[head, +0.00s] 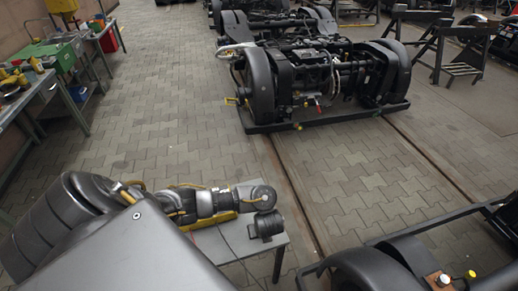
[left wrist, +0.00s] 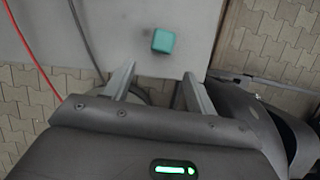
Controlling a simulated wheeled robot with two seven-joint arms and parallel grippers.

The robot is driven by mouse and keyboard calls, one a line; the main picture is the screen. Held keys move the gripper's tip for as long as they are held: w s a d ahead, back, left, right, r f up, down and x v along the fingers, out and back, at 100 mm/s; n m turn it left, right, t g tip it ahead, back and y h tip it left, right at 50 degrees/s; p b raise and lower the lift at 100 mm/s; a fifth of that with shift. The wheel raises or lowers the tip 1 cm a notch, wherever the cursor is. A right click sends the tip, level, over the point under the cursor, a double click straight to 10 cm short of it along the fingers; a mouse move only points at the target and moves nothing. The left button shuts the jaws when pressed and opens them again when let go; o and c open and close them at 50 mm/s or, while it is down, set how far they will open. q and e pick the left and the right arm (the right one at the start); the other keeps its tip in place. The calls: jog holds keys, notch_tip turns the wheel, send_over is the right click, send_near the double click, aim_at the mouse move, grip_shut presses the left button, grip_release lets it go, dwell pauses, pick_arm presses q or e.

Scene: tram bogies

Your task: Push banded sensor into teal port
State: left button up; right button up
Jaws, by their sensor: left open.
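In the left wrist view a small teal block (left wrist: 163,41) sits on a light grey tabletop (left wrist: 190,15); whether it holds the teal port I cannot tell. My left gripper (left wrist: 159,70) is open, its two pale fingers apart and nothing seen between them. The teal block lies just beyond the fingertips, roughly between them in the picture. In the head view my left arm reaches over the same grey table (head: 205,241), and its dark gripper body (head: 266,224) hides the teal block. I cannot make out a banded sensor in either view. My right gripper is not in view.
A red cable (left wrist: 32,50) and a grey cable (left wrist: 85,40) cross the tabletop. A black bogie (head: 320,75) stands ahead, and another bogie part (head: 385,265) is at lower right. Workbenches (head: 40,90) line the left. The paved floor (head: 165,110) between is clear.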

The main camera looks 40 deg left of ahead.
pick_arm(q)
jog(key=shift+w+a+r+m, duration=0.3)
jog(key=shift+w+a+r, duration=0.05)
jog(key=shift+r, duration=0.2)
jog(key=b+x, duration=0.4)
jog(key=x, duration=0.1)
jog(key=shift+b, duration=0.4)
jog(key=shift+w+a+f+b, duration=0.15)
jog(key=shift+f+b, duration=0.15)
jog(key=b+x, duration=0.2)
jog(key=x, duration=0.1)
jog(key=b+x, duration=0.1)
jog(key=x, duration=0.1)
jog(key=shift+w+a+b, duration=0.2)
jog(key=shift+a+b, duration=0.2)
jog(key=shift+r, duration=0.1)
